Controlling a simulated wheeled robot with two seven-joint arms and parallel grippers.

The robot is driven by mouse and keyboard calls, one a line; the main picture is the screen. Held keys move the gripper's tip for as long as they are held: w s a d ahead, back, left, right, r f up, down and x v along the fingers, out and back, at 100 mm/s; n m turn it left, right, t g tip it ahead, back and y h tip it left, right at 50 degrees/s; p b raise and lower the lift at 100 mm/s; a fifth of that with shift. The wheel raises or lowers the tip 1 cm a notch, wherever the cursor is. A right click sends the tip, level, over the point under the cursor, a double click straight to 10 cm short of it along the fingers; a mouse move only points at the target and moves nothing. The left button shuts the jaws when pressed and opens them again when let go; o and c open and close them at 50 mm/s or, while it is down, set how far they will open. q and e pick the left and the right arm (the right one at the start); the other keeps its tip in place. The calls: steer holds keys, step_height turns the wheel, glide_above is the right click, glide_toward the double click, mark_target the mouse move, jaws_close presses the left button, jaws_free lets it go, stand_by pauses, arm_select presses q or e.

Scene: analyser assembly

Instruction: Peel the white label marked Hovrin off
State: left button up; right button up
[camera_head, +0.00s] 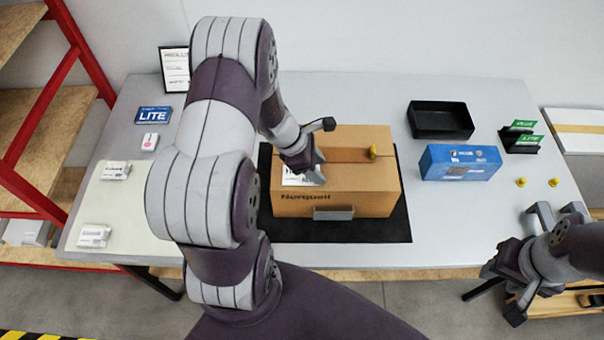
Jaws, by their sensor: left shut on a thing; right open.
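A brown cardboard box (362,180) lies on a black mat (400,228) in the middle of the table. A white label (290,179) is on its top at the left; its print is too small to read. My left gripper (312,172) is over the left part of the box top, shut on the label's edge. The gripper hides part of the label, so I cannot tell how much of it is lifted. My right gripper (497,264) is open and empty, off the table's front right edge.
A black tray (440,120), a blue box (459,162), green cards (523,138) and yellow knobs (520,182) stand right. White packets (94,236) and a blue LITE card (153,115) lie left.

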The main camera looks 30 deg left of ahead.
arm_select(q)
steer(key=shift+s+d+f+p, duration=0.1)
steer(key=shift+s+d+p, duration=0.2)
steer(key=shift+s+p, duration=0.15)
steer(key=shift+w+r, duration=0.1)
steer(key=shift+r, duration=0.15)
jaws_close()
steer(key=shift+w+d+r+p, duration=0.15)
steer(key=shift+w+r+p, duration=0.1)
steer(key=shift+r+p, duration=0.2)
steer(key=shift+a+r+p, duration=0.2)
steer(key=shift+r+p, duration=0.5)
steer(key=shift+p, duration=0.05)
steer(key=shift+r+p, duration=2.45)
steer(key=shift+r, duration=0.4)
step_height(320, 180, up, 6)
steer(key=p, duration=0.5)
